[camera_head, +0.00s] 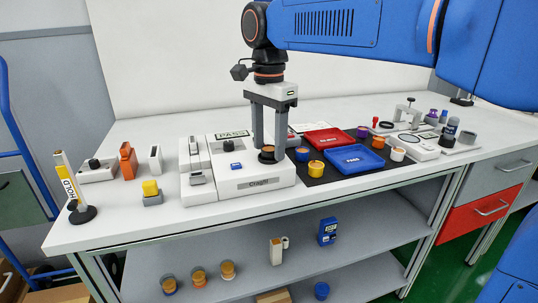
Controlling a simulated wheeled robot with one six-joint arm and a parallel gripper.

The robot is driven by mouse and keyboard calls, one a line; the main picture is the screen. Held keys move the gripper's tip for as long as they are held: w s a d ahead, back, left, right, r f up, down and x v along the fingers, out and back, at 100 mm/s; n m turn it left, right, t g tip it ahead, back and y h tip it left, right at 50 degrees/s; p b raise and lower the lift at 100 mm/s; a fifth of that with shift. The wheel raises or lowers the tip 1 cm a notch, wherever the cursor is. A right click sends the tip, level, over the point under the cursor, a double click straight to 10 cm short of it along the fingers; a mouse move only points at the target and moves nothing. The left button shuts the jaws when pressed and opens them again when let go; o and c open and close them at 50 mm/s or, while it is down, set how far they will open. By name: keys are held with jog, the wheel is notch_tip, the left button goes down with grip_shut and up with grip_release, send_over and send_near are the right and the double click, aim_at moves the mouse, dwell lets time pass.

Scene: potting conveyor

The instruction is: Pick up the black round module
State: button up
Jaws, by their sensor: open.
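The black round module (267,156), with a brownish top, sits upright on the right part of the white test fixture (250,184). My gripper (269,150) points straight down over it. Its two grey fingers are open, one to each side of the module as seen here. The right finger hides part of the module's surroundings. I cannot tell whether either finger touches it.
A black mat right of the fixture holds a yellow round module (316,169), a blue tray (355,159), a red tray (329,139) and several other round modules. A PASS sign (232,134) stands behind the fixture. A HOLD sign (72,190) stands at the left edge.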

jog(key=c, duration=1.1)
jog(key=shift+r, duration=0.1)
